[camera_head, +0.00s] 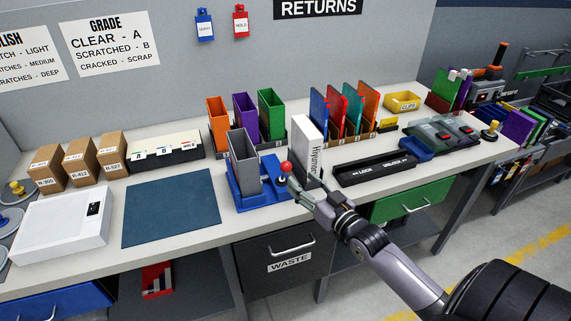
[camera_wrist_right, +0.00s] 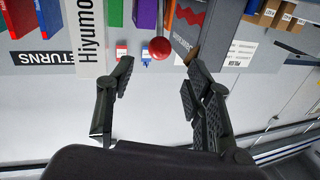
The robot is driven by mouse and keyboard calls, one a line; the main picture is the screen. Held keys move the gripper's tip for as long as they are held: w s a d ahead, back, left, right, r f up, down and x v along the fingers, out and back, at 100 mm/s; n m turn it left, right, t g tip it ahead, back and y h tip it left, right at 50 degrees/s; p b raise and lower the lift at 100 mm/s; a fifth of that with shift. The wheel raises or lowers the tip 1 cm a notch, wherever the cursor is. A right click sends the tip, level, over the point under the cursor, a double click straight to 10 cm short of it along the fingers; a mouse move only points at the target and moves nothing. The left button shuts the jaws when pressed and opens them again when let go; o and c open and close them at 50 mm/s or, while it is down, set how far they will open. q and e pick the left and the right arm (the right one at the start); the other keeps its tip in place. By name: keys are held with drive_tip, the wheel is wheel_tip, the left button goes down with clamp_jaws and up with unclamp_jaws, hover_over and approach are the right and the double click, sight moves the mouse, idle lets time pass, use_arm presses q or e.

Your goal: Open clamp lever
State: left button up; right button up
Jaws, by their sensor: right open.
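The clamp lever shows as a red ball knob (camera_head: 286,167) on a short stem, at the right end of a blue fixture (camera_head: 253,199). A grey upright case (camera_head: 243,158) stands in that fixture. My right gripper (camera_head: 302,184) is open and empty, close beside the knob on its right side. In the right wrist view, the red knob (camera_wrist_right: 160,47) lies beyond the gap between the open fingers (camera_wrist_right: 158,72), apart from both. My left gripper is in neither view.
A white lettered box (camera_head: 306,140) stands upright just behind my right gripper. A black lock/unlock bar (camera_head: 374,169) lies to its right. Orange, purple and green holders (camera_head: 271,114) stand behind the fixture. A bare blue mat (camera_head: 170,209) lies to the left.

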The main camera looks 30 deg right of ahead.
sight(290, 169)
drive_tip(key=w+p, duration=0.1)
drive_tip(key=w, duration=0.8)
clamp_jaws()
idle(0.4)
